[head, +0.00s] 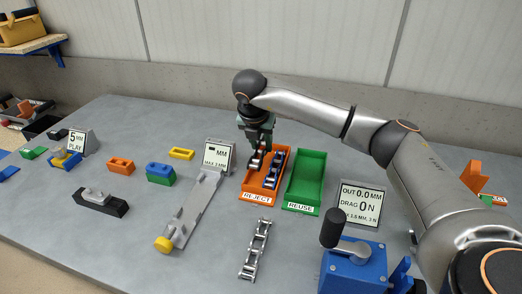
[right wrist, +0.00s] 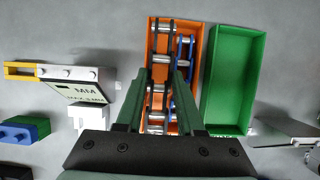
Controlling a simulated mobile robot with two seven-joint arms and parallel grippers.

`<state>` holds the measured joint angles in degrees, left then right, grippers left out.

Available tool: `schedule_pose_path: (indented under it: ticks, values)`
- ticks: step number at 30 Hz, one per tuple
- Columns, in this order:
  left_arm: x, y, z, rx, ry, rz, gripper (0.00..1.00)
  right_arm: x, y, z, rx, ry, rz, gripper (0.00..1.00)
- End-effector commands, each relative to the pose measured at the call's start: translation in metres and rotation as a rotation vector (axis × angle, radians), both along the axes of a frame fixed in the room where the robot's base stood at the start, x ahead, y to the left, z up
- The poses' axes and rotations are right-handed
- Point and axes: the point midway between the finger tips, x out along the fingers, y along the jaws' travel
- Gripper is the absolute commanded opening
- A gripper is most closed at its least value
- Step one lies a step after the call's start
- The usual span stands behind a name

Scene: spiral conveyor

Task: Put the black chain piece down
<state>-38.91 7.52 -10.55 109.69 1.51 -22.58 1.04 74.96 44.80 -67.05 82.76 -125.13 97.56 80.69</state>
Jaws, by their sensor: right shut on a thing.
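My right gripper (head: 256,146) is over the left part of the orange REJECT tray (head: 246,190). It is shut on the black chain piece (head: 256,160), which has silver rollers and hangs lengthwise along the tray. In the right wrist view the chain piece (right wrist: 161,58) runs between the fingers, above the tray's left side. Whether it touches the tray floor, I cannot tell. A blue chain piece (head: 274,168) lies in the tray to its right. My left gripper is not in view.
The green REUSE tray (head: 305,180) is empty, right of the orange one. A silver chain piece (head: 256,248) lies on the table in front. A grey rail fixture (head: 192,210) stands left, and a blue cranked device (head: 352,272) and a readout sign (head: 361,204) stand right.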

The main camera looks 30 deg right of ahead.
Motion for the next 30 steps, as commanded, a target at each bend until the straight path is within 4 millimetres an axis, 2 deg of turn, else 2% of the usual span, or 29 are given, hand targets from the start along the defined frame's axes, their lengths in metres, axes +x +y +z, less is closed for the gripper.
schedule_pose_path:
  ticks: [3,6,29,30]
  values:
    - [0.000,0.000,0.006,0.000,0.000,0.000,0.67,-0.002,0.001,-0.018,-0.001,0.004,0.002,0.00]
    - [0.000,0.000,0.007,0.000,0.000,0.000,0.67,-0.001,0.001,-0.024,-0.001,0.001,0.001,0.00]
    - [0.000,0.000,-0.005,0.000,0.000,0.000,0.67,-0.001,0.002,-0.038,0.000,0.003,0.001,0.00]
    - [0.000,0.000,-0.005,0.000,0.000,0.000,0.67,-0.002,0.002,-0.039,0.001,0.005,0.002,0.41]
